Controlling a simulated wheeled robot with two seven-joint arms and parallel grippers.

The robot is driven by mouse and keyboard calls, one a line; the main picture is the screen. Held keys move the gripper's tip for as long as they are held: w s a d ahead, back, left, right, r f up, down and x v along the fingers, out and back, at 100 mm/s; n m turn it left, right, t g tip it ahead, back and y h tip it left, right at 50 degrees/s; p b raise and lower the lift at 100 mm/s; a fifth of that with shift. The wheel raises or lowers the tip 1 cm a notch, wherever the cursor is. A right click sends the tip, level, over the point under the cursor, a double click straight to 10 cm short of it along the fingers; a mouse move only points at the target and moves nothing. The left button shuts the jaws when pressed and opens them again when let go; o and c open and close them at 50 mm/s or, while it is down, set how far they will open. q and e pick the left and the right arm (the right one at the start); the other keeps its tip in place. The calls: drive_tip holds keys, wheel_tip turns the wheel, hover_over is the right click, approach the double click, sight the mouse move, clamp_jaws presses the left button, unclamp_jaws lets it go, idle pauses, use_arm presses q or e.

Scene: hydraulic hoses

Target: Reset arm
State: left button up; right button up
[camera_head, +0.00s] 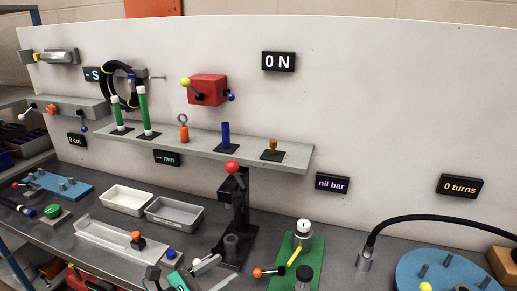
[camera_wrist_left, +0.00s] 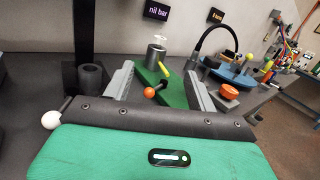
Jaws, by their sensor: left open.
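My left gripper (camera_head: 221,271) is low at the bottom of the head view, in front of the black press stand (camera_head: 238,215). Its green body fills the bottom of the left wrist view, with two grey fingers (camera_wrist_left: 158,76) spread apart and nothing between them. Beyond the fingers in that view lies a green plate (camera_wrist_left: 174,91) with a metal cylinder (camera_wrist_left: 156,57) and an orange-knobbed lever (camera_wrist_left: 150,92). My right gripper is in neither view.
A grey shelf (camera_head: 290,160) with hoses and fittings runs along the white panel. White and grey trays (camera_head: 125,199) stand on the bench at left. A blue round base (camera_head: 410,275) with pegs and a black hose (camera_head: 440,217) are at right.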

use_arm(q)
drive_tip(key=a+r+n+t+y, duration=0.4)
drive_tip(key=a+n+t+y, duration=0.35)
drive_tip(key=n, duration=1.15)
drive_tip(key=s+a+f+n+g+y, duration=0.5)
drive_tip(key=a+f+n+y, duration=0.45)
drive_tip(key=n, duration=0.75)
drive_tip(key=s+d+f+n+g+h, duration=0.1)
drive_tip(key=s+d+f+n+g, duration=0.1)
drive_tip(key=s+f+n+g, duration=0.45)
drive_tip(key=s+d+f+n+g+h, duration=0.15)
drive_tip(key=s+f+g, duration=0.25)
drive_tip(key=s+f, duration=0.55)
wheel_tip(320, 180, down, 25)
drive_tip(key=s+m+g+p, duration=0.1)
drive_tip(key=s, duration=0.2)
drive_tip(key=s+a+f+g+p, duration=0.1)
drive_tip(key=s+a+f, duration=0.1)
drive_tip(key=s+f, duration=1.7)
drive_tip(key=shift+a+f+g, duration=0.25)
drive_tip(key=shift+a+g, duration=0.15)
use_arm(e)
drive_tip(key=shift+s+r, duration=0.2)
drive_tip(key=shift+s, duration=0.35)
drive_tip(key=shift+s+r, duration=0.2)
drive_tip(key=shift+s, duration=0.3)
